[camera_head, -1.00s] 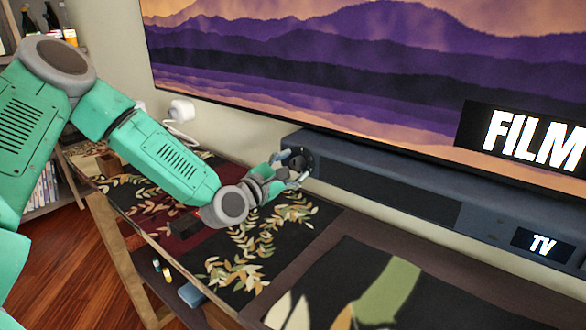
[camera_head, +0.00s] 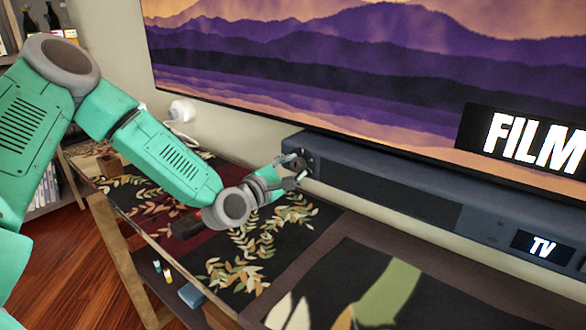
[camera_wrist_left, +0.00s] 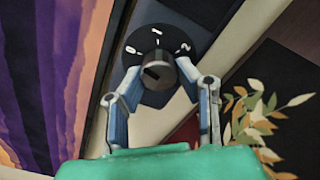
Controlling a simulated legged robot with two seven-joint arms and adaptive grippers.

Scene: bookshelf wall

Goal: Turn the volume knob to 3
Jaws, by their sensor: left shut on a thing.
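The volume knob (camera_wrist_left: 160,70) is a small dark round knob on a black dial with white marks, seen in the left wrist view. My right gripper is not in view.
A large TV screen (camera_head: 330,70) stands just behind the soundbar. The wooden table carries a dark leaf-pattern runner (camera_head: 245,275) under my left arm. A small dark object (camera_head: 185,228) lies on it. A white plug (camera_head: 181,110) is on the wall.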

